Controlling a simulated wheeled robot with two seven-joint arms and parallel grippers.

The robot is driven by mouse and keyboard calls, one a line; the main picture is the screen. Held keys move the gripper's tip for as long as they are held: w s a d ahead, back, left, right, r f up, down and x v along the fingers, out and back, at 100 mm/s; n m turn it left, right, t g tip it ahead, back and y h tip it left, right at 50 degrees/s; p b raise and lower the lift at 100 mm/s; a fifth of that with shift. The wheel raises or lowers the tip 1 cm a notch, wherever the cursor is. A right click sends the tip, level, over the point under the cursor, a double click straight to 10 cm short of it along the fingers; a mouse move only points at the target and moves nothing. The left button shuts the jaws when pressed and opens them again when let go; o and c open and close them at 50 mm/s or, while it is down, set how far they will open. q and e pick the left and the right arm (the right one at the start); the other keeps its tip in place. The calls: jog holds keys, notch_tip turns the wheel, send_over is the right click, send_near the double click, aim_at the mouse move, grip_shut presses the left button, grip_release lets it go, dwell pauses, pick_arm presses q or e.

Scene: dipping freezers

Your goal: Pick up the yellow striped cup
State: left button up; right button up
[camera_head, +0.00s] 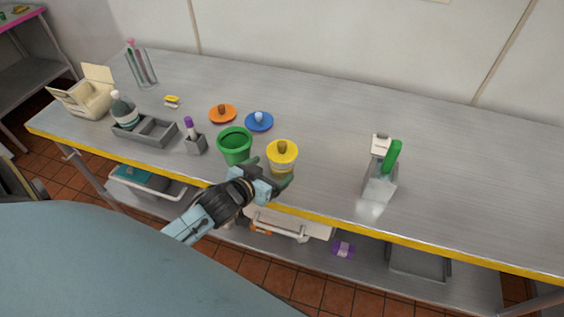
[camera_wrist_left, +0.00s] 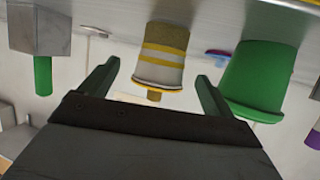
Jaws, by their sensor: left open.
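The yellow striped cup (camera_head: 283,166) stands upright near the front edge of the metal table, with a yellow lid and brown knob on top. In the left wrist view, which is upside down, the cup (camera_wrist_left: 162,56) is white with yellow stripes. My left gripper (camera_head: 271,172) is open at the front side of the cup. In the wrist view its fingertips (camera_wrist_left: 158,72) point at the cup, one to each side of it in the picture. My right gripper is not in view.
A green cup (camera_head: 235,149) stands close to the left of the striped cup. Orange (camera_head: 222,113) and blue (camera_head: 259,121) lids lie behind. A grey tray (camera_head: 150,131) is at left. The table's right side is clear.

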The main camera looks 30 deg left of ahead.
aim_at(274, 165)
pick_arm(q)
jog(key=shift+w+f, duration=0.15)
jog(key=shift+w, duration=0.45)
jog(key=x, duration=0.4)
jog(key=shift+w+a, duration=0.1)
jog(key=shift+a, duration=0.05)
jog(key=c, duration=1.1)
